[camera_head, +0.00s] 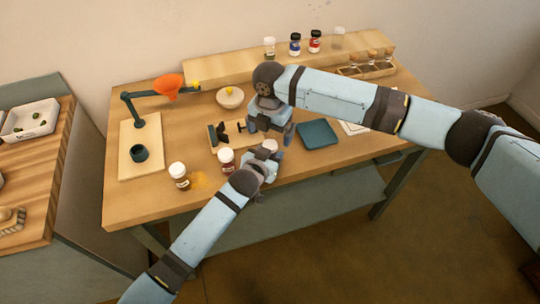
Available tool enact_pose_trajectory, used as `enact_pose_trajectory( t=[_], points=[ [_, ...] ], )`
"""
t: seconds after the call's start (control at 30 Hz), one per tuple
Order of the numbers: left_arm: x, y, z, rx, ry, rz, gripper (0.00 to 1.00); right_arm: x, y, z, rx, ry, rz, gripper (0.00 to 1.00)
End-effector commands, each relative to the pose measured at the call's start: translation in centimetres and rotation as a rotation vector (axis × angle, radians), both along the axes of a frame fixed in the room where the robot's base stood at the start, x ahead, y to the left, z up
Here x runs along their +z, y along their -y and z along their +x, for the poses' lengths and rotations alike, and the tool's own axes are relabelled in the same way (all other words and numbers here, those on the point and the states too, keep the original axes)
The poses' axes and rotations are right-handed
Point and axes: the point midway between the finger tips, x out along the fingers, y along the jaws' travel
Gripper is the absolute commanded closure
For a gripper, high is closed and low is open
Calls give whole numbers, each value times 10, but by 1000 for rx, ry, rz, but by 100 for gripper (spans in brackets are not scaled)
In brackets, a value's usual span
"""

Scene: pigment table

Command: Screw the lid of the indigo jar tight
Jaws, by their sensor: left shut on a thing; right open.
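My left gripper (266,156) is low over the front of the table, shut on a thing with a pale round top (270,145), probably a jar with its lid. Its label is hidden, so I cannot read its colour. My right gripper (271,132) is open, pointing down just behind and above that pale top; I cannot tell whether it touches. A jar with a blue label and dark lid (295,45) stands upright on the back shelf. I cannot tell which of these is the indigo jar, nor how tight any lid is.
A red-labelled jar (226,159) stands close left of my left gripper, and a brown-labelled jar (179,176) beside a yellow powder spill (200,180). A bowl (230,97), orange lamp (168,86), dark cup (139,153) and dark blue tray (318,134) surround the work area.

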Motion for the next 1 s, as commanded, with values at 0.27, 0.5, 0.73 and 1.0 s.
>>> enact_pose_trajectory(
  t=[0.27, 0.5, 0.73, 1.0],
  points=[
    [0, 0, 0, 0, 0, 0, 100, 22, 0, 0, 0, 2, 2, 2],
    [0, 0, 0, 0, 0, 0, 100, 73, 0, 0, 1, 3, 2, 2],
    [0, 0, 0, 0, 0, 0, 100, 110, 0, 0, 0, 1, 2, 2],
    [0, 0, 0, 0, 0, 0, 100, 121, 0, 0, 0, 0, 0, 2]
  ],
)
